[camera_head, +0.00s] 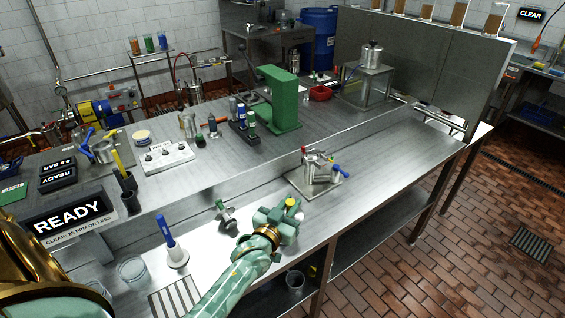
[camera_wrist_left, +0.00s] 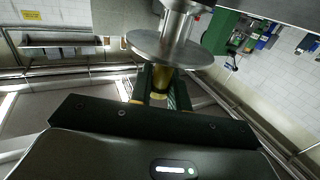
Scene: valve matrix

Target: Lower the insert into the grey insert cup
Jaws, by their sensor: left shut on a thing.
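My left gripper (camera_head: 283,212) is over the near bench beside its front edge, its green arm reaching up from the bottom of the head view. In the left wrist view its jaws are shut on the insert (camera_wrist_left: 168,48), a steel piece with a wide round disc and a stem. The brass-coloured lower part sits between the fingers. In the head view the hand mostly hides the held piece. A small flanged steel fitting (camera_head: 228,217) shows just left of the gripper. I cannot tell for certain which item is the grey insert cup. My right gripper is not in view.
A steel valve assembly (camera_head: 318,172) with a blue handle stands on a plate right of the gripper. A blue-handled tool (camera_head: 170,242) and a clear beaker (camera_head: 132,270) are to the left. A green stand (camera_head: 278,100) is behind. The bench's right part is clear.

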